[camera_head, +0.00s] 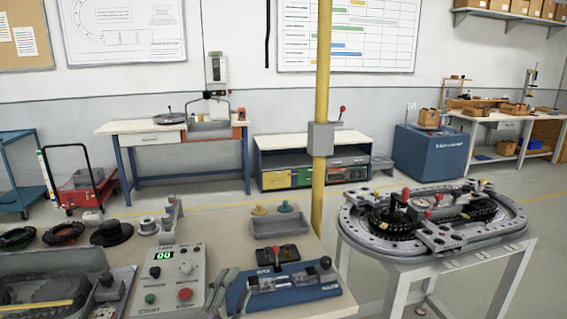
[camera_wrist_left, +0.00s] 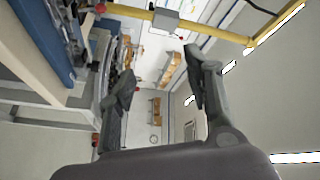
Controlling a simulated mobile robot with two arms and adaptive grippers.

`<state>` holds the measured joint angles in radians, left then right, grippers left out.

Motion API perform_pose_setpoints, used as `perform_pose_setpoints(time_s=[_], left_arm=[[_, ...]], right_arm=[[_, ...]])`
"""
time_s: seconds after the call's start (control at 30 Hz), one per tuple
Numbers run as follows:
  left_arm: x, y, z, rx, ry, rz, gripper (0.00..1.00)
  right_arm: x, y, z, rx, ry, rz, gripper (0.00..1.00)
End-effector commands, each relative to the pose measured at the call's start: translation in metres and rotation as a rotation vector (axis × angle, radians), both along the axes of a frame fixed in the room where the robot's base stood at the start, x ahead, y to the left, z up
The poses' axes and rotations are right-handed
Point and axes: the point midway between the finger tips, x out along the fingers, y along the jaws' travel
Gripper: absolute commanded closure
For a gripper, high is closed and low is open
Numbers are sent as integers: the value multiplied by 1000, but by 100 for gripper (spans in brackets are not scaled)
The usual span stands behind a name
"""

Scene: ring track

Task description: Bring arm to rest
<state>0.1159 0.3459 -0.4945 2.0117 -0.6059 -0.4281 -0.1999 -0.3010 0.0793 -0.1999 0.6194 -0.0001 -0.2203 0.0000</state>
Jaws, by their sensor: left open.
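My left gripper (camera_head: 232,282) shows at the bottom edge of the head view, its grey fingers pointing up in front of the near workbench (camera_head: 328,245), close to the left end of a blue fixture (camera_head: 290,292). In the left wrist view the gripper (camera_wrist_left: 160,66) is open with its two dark fingers wide apart. Nothing is between them. Most of the left arm is out of the picture. My right gripper is in neither view.
The bench holds a control box (camera_head: 172,274) with a green "00" display, a grey tray (camera_head: 279,225) and black round parts (camera_head: 112,232). An oval track (camera_head: 433,217) stands on a white table at right. A yellow post (camera_head: 322,90) rises behind the bench.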

Motion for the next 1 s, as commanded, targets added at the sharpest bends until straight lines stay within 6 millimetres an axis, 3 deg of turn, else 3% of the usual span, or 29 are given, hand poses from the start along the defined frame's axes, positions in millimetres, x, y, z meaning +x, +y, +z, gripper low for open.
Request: perform_pose_setpoints(time_s=[0.1,0.2,0.3,0.5,0.8,1.0], left_arm=[[-39,47,-66,-236,325,196,54],[-86,76,-119,-387,581,344,54],[-135,91,-158,-493,793,457,54],[-215,102,-198,-607,1079,603,54],[-311,104,-219,-693,1385,752,54],[-302,102,-264,-683,1408,762,54]], right_arm=[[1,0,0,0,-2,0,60],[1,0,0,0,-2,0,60],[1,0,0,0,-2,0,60],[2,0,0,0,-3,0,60],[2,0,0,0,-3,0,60],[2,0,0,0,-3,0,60]])
